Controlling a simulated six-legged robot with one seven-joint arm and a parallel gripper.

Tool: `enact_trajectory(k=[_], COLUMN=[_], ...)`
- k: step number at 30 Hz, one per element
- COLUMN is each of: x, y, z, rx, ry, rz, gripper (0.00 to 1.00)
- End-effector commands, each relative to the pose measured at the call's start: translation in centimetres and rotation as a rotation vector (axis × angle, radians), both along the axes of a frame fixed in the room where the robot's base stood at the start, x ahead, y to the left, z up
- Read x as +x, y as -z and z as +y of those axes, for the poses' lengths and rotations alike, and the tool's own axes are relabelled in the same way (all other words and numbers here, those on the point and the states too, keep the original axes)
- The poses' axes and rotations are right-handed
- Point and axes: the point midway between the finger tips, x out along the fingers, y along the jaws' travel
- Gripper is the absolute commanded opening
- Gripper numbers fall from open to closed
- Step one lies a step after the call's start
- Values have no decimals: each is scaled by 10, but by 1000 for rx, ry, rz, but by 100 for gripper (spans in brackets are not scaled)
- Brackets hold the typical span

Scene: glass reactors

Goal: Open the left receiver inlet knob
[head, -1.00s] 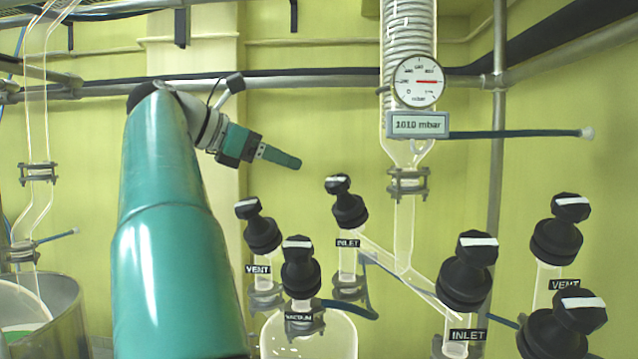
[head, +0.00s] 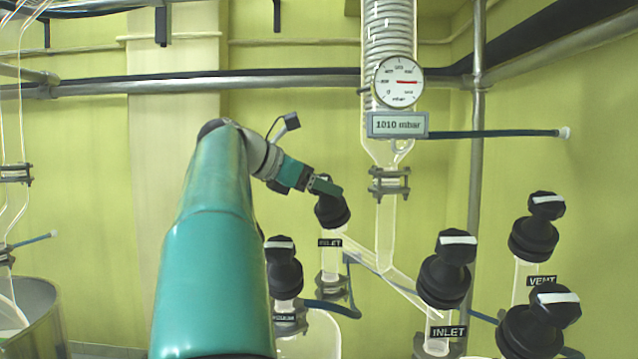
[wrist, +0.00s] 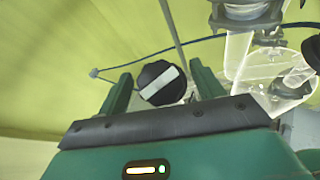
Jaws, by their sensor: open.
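The left receiver inlet knob (head: 332,210) is a black ribbed knob above the left INLET label (head: 330,243). My gripper (head: 328,187) is at its top in the head view and hides part of it. In the wrist view, a black knob with a white bar (wrist: 160,83) lies between the two green fingers of my open gripper (wrist: 161,72). The bar runs diagonally. Gaps show on both sides of the knob, and I cannot tell how deep the fingers reach along it.
The vacuum knob (head: 284,268) stands below left, beside my arm. The right inlet knob (head: 446,270), the right vent knob (head: 535,228) and another black knob (head: 540,322) stand to the right. A glass column (head: 388,70) with a pressure gauge (head: 398,81) rises behind.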

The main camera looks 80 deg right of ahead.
Motion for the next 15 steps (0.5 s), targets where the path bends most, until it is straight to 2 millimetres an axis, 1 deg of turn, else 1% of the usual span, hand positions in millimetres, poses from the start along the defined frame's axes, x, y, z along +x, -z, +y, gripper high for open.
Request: enact_trajectory(k=[8,11,12,15], x=[-1,-1,-1,-1], y=[1,1,1,1], z=[-1,-1,-1,-1], rx=[0,0,0,0], ry=[-1,-1,-1,-1], rz=[0,0,0,0], gripper=[67,49,41,22])
